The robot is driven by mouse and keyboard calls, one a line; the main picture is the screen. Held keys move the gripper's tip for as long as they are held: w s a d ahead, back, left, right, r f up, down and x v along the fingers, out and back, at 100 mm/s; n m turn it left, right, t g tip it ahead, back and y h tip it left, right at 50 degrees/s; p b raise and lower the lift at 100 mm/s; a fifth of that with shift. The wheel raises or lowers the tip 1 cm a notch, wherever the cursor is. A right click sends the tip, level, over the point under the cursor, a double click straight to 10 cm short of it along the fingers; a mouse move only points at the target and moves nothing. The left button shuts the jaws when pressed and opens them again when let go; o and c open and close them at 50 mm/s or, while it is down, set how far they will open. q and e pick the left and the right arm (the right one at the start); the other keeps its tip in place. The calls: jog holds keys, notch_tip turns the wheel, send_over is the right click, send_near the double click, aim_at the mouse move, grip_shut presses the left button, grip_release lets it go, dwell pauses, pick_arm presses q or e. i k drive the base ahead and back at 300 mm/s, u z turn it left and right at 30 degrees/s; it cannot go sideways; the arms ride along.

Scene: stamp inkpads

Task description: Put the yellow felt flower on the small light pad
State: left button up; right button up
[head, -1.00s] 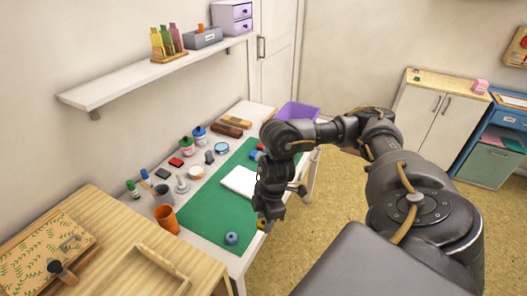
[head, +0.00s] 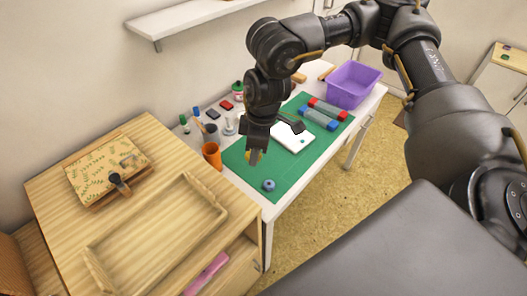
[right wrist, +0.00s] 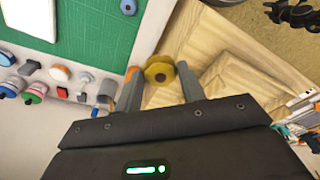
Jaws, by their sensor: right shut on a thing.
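My right gripper (head: 254,158) is shut on the yellow felt flower (right wrist: 159,71), a round thing with a dark middle held between the two fingertips. In the head view only a bit of the flower (head: 247,155) shows beside the fingers. The gripper points down above the left part of the green mat (head: 240,172). A white pad (head: 284,139) lies on the mat, right of the gripper and partly behind it. I cannot tell for sure that this is the small light pad. My left gripper is not in view.
A blue round piece (head: 268,185) lies on the mat near its front corner. An orange cup (head: 212,154) stands left of the gripper. Red and blue blocks (head: 318,117) lie at the back right, near a purple bin (head: 354,84). A wooden cabinet with a tray (head: 155,235) fills the lower left.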

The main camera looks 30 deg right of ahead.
aim_at(290, 135)
jog(key=u, duration=2.3)
jog(key=k, duration=1.6)
jog(key=z, duration=1.55)
jog(key=i, duration=1)
